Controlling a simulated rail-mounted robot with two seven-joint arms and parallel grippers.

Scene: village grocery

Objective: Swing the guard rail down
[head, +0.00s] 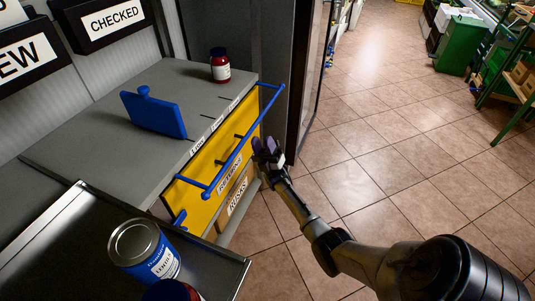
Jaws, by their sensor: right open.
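The blue guard rail (242,145) runs along the front of the grey counter, at about the height of its top edge, standing out from the yellow drawer front (213,160). Its far end bends back to the counter near the top right corner, and its near end bends back at the lower left. My right gripper (267,146) is open and empty, just to the right of the rail on the aisle side. I cannot tell whether its fingers touch the rail. My left gripper is not in view.
A red jar (220,66) and a tilted blue plate with a knob (153,113) are on the grey counter top (85,125). A metal tray (215,264) with a blue-labelled can (144,250) is at the lower left. The tiled floor (365,130) to the right is clear.

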